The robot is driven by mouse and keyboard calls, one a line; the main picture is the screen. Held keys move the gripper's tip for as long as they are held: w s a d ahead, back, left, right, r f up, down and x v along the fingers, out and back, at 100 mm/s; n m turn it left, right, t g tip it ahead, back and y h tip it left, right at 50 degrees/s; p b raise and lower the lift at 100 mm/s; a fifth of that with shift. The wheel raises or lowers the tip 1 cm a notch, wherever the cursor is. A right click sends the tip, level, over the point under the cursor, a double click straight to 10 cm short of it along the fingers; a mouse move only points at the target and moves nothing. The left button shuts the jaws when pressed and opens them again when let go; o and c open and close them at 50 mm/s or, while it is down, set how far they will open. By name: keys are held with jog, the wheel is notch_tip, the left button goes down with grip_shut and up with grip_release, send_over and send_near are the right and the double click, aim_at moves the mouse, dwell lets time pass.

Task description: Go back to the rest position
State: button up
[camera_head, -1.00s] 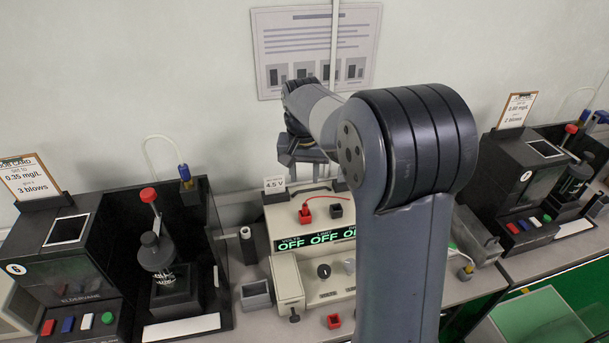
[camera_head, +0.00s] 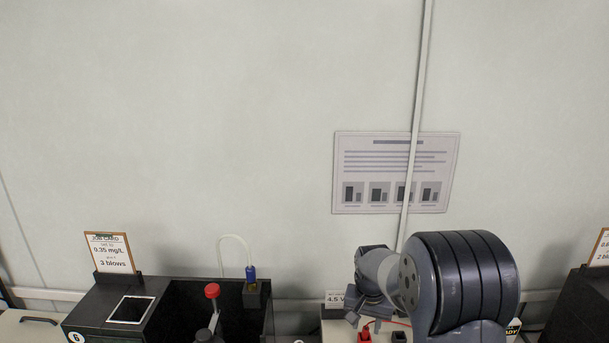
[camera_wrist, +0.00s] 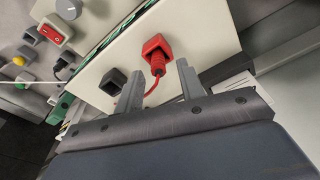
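My gripper (camera_wrist: 161,70) shows in the wrist view with its two grey fingers apart and nothing visible held between them. A red plug (camera_wrist: 157,50) with a red lead sits on the cream top of the 4.5 V supply unit (camera_wrist: 193,28), beyond the fingertips. A black socket (camera_wrist: 113,82) is beside it. In the head view my gripper (camera_head: 362,312) is small and partly hidden behind my arm, above the supply unit. The red plug (camera_head: 364,335) shows at the bottom edge there.
A black tester (camera_head: 130,308) with a job card (camera_head: 110,252) and a red-topped lever (camera_head: 212,291) stands left. Another dark tester (camera_head: 590,310) stands right. A poster (camera_head: 395,172) hangs on the wall behind. The wall space above is clear; the bench front is out of the head view.

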jog(key=shift+s+r, duration=0.1)
jog(key=shift+r, duration=0.7)
